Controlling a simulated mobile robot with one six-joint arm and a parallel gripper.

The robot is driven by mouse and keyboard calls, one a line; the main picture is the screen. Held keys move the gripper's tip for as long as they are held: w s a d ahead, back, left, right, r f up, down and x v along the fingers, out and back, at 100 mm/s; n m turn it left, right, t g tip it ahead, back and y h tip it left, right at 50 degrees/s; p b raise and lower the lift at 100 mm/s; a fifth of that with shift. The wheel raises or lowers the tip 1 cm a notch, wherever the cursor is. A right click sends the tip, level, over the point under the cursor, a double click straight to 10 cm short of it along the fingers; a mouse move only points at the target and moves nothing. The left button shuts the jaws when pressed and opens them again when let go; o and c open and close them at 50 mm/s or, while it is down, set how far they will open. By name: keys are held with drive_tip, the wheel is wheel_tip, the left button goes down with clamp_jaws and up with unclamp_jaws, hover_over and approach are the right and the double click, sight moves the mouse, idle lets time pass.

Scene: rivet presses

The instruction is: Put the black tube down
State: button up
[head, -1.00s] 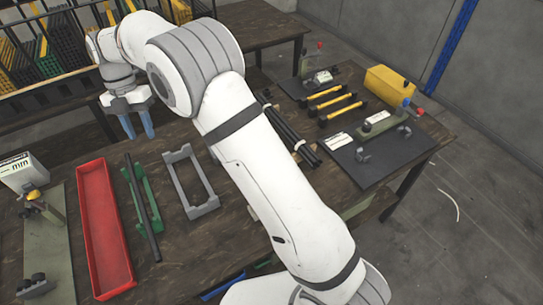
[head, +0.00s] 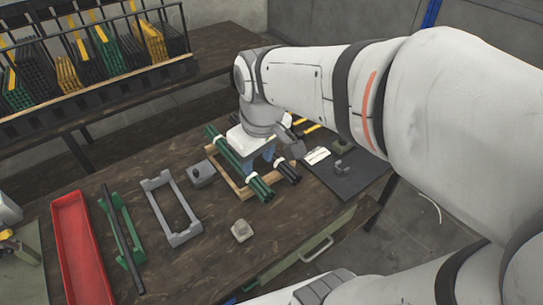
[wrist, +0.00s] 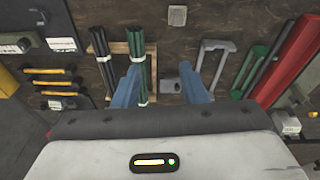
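A long black tube (head: 122,235) lies in a green cradle (head: 116,216) on the wooden table, just right of the red tray. In the wrist view the black tube (wrist: 262,72) is at the right, along the green cradle (wrist: 243,73). My gripper (wrist: 162,72) has its blue fingers spread apart with nothing held between them. In the head view my gripper (head: 263,158) is over the wooden rack, well to the right of the cradle, partly hidden by its own housing.
A wooden rack (head: 240,187) bears bundled green tubes (head: 226,152) and black tubes (head: 287,169). A grey frame (head: 168,213), a grey block (head: 201,174), a small pale block (head: 241,230) and a red tray (head: 80,250) stand on the table. Bare tabletop lies between them.

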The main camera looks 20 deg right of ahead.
drive_tip(key=s+d+f+m, duration=0.2)
drive_tip(key=s+d+m, duration=0.1)
drive_tip(key=s+m, duration=0.1)
drive_tip(key=shift+s+d+f+m+t, duration=0.15)
drive_tip(key=shift+s+d+m+t, duration=0.05)
drive_tip(key=shift+s+m+t, duration=0.25)
drive_tip(key=shift+s, duration=0.1)
idle(0.8)
